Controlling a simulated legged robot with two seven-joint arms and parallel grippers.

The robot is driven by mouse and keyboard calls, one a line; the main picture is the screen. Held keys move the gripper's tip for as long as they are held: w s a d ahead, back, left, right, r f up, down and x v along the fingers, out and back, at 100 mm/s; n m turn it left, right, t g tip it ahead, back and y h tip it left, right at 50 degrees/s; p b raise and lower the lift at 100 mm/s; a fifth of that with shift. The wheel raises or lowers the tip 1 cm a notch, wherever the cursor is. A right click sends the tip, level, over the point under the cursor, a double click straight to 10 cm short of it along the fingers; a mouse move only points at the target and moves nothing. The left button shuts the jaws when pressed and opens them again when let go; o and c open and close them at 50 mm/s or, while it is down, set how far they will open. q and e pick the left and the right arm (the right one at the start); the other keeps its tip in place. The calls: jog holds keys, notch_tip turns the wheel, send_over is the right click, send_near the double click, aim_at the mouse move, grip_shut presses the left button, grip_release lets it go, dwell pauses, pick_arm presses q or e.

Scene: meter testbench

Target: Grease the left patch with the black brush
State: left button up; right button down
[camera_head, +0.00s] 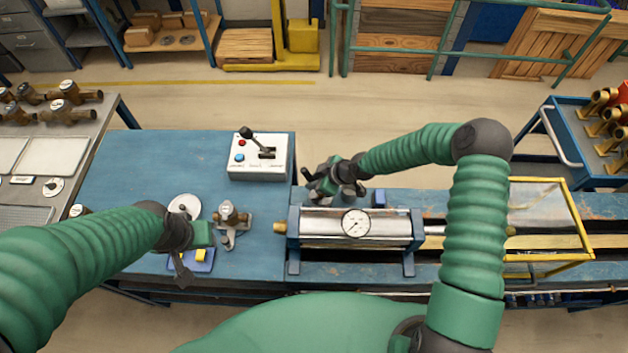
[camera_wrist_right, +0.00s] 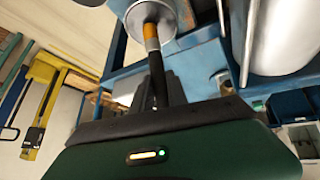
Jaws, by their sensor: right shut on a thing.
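My right gripper (camera_head: 333,188) is over the back edge of the bench, just behind the silver cylinder with the dial. In the right wrist view it is shut on the black brush (camera_wrist_right: 157,80), a dark handle with an orange band. The brush's far end overlaps a round grey metal piece (camera_wrist_right: 133,20); I cannot tell whether it touches it. My left gripper (camera_head: 183,275) points down at the front of the blue bench, beside a blue and yellow pad (camera_head: 201,257). Its jaws are too small to read. I cannot make out the left patch.
The silver cylinder (camera_head: 320,228) with its dial sits on blue supports. A brass meter (camera_head: 230,215) stands left of it. A control box (camera_head: 258,156) with a black lever stands behind. A yellow-framed guard (camera_head: 567,225) is at right. The back left of the bench (camera_head: 150,155) is clear.

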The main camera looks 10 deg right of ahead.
aim_at(314, 180)
notch_tip(314, 180, up, 2)
jog(key=shift+r+p, duration=0.1)
jog(key=shift+p, duration=0.7)
jog(key=shift+r+p, duration=1.45)
jog(key=shift+r, duration=0.9)
